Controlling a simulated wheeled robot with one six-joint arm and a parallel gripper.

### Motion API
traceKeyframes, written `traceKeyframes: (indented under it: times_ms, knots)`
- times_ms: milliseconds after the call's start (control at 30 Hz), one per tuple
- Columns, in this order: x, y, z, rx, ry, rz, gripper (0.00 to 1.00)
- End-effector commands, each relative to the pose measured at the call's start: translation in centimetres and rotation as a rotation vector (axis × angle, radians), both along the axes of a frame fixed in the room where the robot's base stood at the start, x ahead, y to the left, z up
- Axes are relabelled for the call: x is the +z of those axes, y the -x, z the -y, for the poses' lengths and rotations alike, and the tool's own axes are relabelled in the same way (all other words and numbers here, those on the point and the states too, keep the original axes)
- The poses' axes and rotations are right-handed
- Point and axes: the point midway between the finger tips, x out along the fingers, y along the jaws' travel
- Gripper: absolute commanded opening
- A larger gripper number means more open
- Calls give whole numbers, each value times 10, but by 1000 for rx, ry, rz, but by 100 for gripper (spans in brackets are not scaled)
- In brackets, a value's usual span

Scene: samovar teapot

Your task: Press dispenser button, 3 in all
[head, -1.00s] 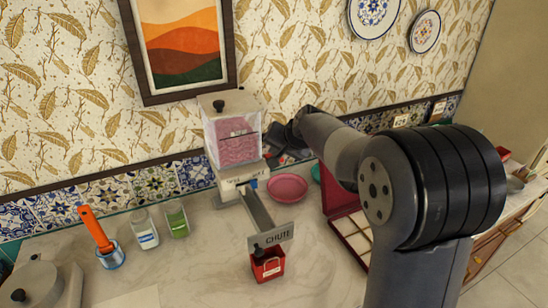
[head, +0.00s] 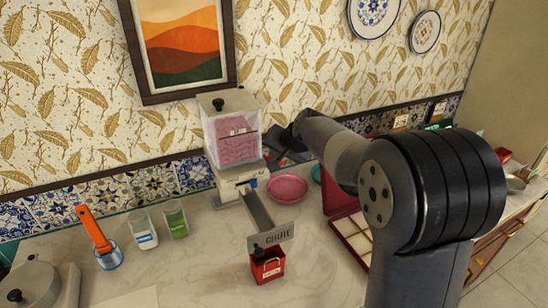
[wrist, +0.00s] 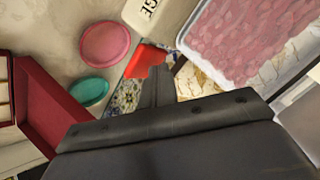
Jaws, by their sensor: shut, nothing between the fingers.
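The dispenser (head: 234,180) stands against the tiled wall, with a clear bin of pink pieces (head: 236,142) on a cream base. A sloping chute (head: 258,212) runs from it to a sign marked CHUTE, with a small red container (head: 267,264) at its lower end. My gripper (head: 280,146) is at the dispenser's right side, partly hidden by my arm. In the wrist view, my shut, empty gripper (wrist: 160,80) is beside a red piece (wrist: 146,60) that may be the button. I cannot tell whether they touch. The bin (wrist: 240,40) shows at upper right.
A pink dish (head: 287,188) lies right of the dispenser, with a teal dish (wrist: 89,91) near it. An open red box (head: 350,232) stands beneath my arm. Two small glass containers (head: 146,230) and an orange-handled tool (head: 93,228) are at left. The front counter is mostly clear.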

Motion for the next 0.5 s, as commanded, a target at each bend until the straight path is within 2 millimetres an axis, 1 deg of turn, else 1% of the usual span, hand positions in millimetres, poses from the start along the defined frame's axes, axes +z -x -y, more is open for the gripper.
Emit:
traceKeyframes:
  times_ms: [500]
  knots:
    - [-8,0,0,1,0,-3,0]
